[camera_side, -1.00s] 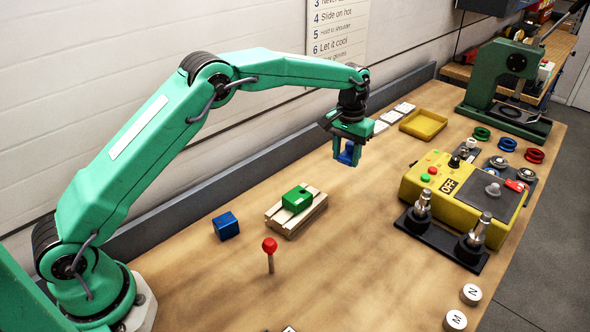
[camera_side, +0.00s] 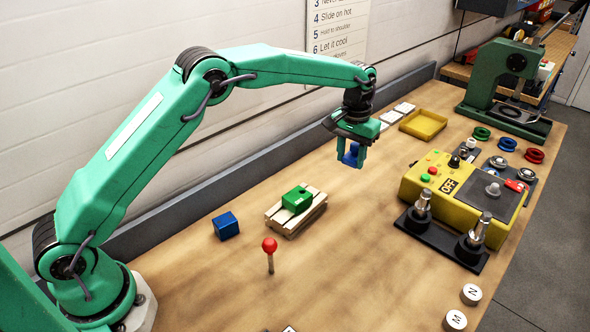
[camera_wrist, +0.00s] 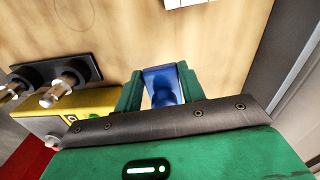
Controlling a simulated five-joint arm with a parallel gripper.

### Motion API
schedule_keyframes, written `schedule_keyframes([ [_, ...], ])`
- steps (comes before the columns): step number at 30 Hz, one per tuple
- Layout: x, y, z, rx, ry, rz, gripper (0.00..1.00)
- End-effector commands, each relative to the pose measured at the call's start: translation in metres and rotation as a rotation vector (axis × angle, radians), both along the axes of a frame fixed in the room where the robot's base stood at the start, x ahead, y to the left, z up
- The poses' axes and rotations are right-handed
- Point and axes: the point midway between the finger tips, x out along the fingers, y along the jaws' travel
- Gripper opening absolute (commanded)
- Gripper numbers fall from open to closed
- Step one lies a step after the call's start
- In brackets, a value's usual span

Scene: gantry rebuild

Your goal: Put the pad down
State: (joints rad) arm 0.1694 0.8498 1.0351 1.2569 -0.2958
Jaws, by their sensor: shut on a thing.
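My gripper (camera_side: 352,158) hangs above the bench, left of the yellow control box. It is shut on a small blue pad (camera_side: 349,157), which sits between the green fingers. In the wrist view the blue pad (camera_wrist: 162,82) shows between the fingertips of my gripper (camera_wrist: 158,84), with a darker rounded part nearer the palm. Its lower part is hidden by the gripper body. Bare wood shows past the fingers, and the pad appears clear of the bench.
A green block (camera_side: 297,199) sits on a wooden pallet (camera_side: 312,211). A blue cube (camera_side: 226,226) and a red-topped peg (camera_side: 270,246) stand nearby. The yellow control box (camera_side: 414,181) and dark stand (camera_side: 436,238) are right; a yellow tray (camera_side: 424,136) is behind. Central wood is bare.

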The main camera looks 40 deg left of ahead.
Motion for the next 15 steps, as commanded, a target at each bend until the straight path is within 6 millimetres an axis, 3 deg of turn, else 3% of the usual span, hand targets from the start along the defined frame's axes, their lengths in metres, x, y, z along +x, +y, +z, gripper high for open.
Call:
schedule_keyframes([
  [5, -0.007, -0.028, 0.001, 0.000, -0.001, -0.032, 0.16],
  [15, -0.033, -0.103, 0.003, -0.001, -0.001, -0.112, 0.16],
])
